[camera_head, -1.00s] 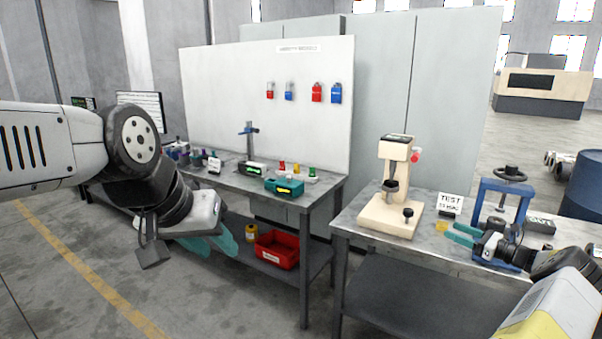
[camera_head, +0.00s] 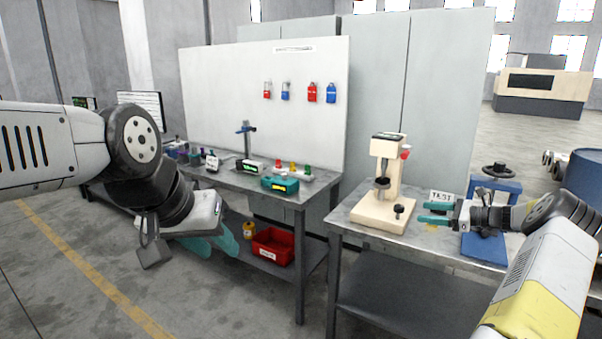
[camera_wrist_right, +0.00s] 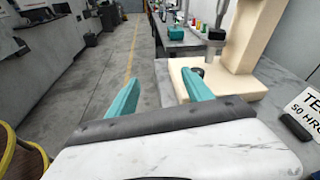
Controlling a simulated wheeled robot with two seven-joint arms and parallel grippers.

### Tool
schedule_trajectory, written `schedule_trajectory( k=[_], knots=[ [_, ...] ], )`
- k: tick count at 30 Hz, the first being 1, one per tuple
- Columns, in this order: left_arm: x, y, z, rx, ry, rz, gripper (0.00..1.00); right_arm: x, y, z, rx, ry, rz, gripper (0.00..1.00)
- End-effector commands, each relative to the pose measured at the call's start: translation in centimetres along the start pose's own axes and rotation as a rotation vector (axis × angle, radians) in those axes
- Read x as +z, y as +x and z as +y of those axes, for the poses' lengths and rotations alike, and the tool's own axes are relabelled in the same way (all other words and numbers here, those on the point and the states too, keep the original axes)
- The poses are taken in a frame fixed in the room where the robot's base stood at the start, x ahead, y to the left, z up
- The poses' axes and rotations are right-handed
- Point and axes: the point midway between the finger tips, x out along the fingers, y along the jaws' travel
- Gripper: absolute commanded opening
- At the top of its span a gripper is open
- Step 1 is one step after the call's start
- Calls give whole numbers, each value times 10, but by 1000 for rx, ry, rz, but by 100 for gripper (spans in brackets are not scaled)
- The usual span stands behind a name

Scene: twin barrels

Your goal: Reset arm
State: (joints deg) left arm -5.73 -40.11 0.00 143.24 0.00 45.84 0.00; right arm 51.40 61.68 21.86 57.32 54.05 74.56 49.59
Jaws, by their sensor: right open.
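My right gripper (camera_head: 436,212) is over the right workbench, beside the cream tester and in front of the "TEST" sign (camera_head: 441,196). Its teal fingers are spread and empty, and they also show in the right wrist view (camera_wrist_right: 160,95). My left gripper (camera_head: 222,243) hangs at the left, in front of the left workbench's lower shelf. Its teal fingers show partly behind its body, and the gap between them is unclear.
The cream tester (camera_head: 386,190) stands on the right workbench (camera_head: 350,222). A blue press (camera_head: 484,246) stands behind my right wrist. The left workbench (camera_head: 240,180) carries a teal box (camera_head: 280,185), with a red bin (camera_head: 272,248) below. Floor is open at the left.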

Motion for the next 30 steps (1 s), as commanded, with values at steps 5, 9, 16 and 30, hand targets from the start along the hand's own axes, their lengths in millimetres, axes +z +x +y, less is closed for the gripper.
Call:
schedule_trajectory(
  k=[5, 9, 16, 30],
  knots=[
    [0, 0, 0, 0, 0, 0, 36, 60, 38, 31, 135, -171, 110, 59],
    [0, 0, 0, 0, 0, 0, 36, 118, 67, 78, 277, -382, 229, 59],
    [0, 0, 0, 0, 0, 0, 36, 197, 77, 168, 491, -765, 402, 59],
    [0, 0, 0, 0, 0, 0, 36, 279, 1, 353, 796, -1569, 606, 59]
  ],
)
